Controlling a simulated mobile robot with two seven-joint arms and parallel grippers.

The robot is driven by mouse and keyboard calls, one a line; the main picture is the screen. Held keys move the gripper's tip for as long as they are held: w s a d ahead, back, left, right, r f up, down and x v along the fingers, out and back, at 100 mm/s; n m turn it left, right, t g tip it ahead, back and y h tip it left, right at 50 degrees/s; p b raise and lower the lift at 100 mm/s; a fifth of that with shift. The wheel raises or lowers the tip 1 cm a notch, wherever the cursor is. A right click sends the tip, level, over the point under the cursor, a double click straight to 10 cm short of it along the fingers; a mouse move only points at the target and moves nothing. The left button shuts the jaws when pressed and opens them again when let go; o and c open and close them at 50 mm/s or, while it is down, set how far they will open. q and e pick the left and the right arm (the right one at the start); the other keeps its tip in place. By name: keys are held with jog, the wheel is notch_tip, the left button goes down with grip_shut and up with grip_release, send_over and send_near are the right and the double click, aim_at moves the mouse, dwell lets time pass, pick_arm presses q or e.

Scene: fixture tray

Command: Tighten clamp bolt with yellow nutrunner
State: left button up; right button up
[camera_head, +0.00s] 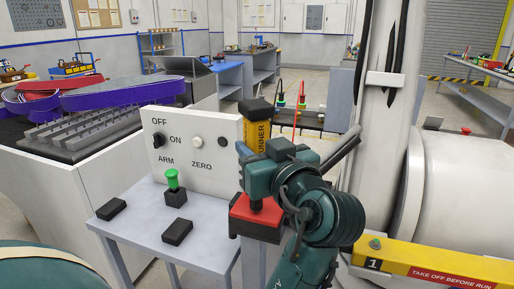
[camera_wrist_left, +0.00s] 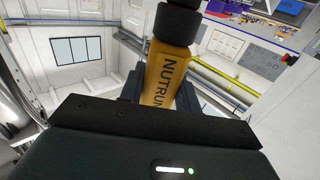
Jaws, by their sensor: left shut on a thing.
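The yellow nutrunner (camera_head: 257,134), with a black cap on top, stands roughly upright in the middle of the head view. My left gripper (camera_head: 256,153) is shut on its body. The left wrist view shows the nutrunner's lettered yellow body (camera_wrist_left: 168,78) between the two dark fingers. Below the gripper is a red block (camera_head: 256,209) on a stand; a dark end shows at its top, and I cannot tell whether it touches. A yellow bar (camera_head: 440,262) at lower right carries a bolt-like head (camera_head: 375,243) beside a "1" label. My right gripper is not in view.
A small grey table (camera_head: 142,235) with a white switch panel (camera_head: 187,142), a green-topped knob (camera_head: 173,180) and black blocks stands left of the red block. A large white cylindrical machine (camera_head: 440,190) fills the right. A bench with grey racks is at far left.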

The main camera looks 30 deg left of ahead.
pick_arm(q)
jog(key=shift+f+b, duration=0.6)
jog(key=shift+b, duration=0.5)
dwell(2.9)
